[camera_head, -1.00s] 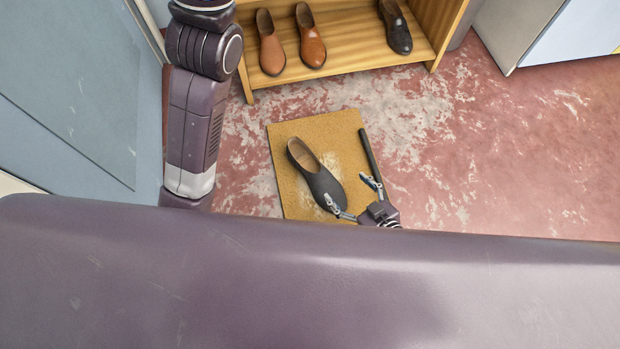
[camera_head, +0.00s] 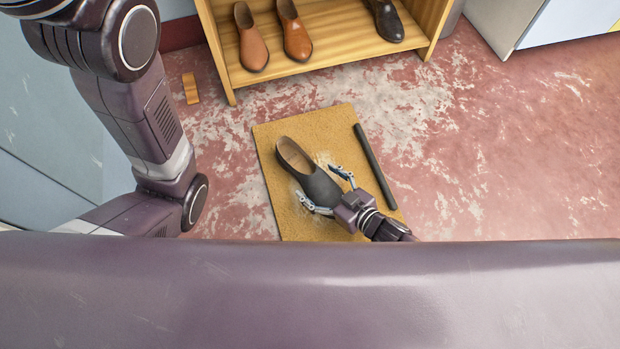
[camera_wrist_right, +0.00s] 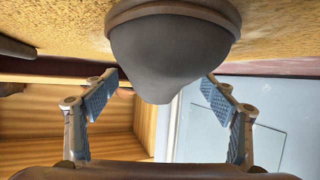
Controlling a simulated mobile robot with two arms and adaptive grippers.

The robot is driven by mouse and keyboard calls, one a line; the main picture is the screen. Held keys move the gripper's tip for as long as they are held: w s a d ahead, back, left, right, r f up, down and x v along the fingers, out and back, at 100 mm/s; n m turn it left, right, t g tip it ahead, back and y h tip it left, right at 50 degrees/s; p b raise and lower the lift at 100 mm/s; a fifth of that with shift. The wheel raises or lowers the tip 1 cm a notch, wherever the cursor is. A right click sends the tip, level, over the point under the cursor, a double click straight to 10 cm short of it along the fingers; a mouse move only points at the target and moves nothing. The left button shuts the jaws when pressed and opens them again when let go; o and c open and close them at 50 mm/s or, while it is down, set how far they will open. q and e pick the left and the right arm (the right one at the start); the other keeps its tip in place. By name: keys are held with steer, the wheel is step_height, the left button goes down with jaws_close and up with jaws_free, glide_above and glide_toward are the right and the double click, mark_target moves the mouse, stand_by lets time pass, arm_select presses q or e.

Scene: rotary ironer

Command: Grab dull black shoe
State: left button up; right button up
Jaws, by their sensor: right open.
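The dull black shoe (camera_head: 312,178) lies on a tan mat (camera_head: 290,222) on the floor, its toe pointing toward my right gripper. My right gripper (camera_head: 328,190) is open, with its fingers at either side of the toe. In the right wrist view the shoe's dark toe (camera_wrist_right: 170,60) sits between and beyond the two open fingertips (camera_wrist_right: 160,92), with gaps showing on both sides. My left gripper is not in view.
A wooden rack (camera_head: 340,40) at the back holds two brown shoes (camera_head: 294,35) and a glossy black shoe (camera_head: 387,22). A dark rod (camera_head: 375,165) lies along the mat's right edge. A small wooden piece (camera_head: 190,88) is on the floor. The floor at right is clear.

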mark_target(303, 170)
steer(key=shift+b+x, duration=0.7)
steer(key=shift+x, duration=0.45)
steer(key=shift+w+a+f, duration=0.25)
steer(key=shift+w, duration=0.1)
steer(key=shift+c, duration=0.3)
steer(key=shift+r, duration=0.1)
steer(key=c, duration=1.5)
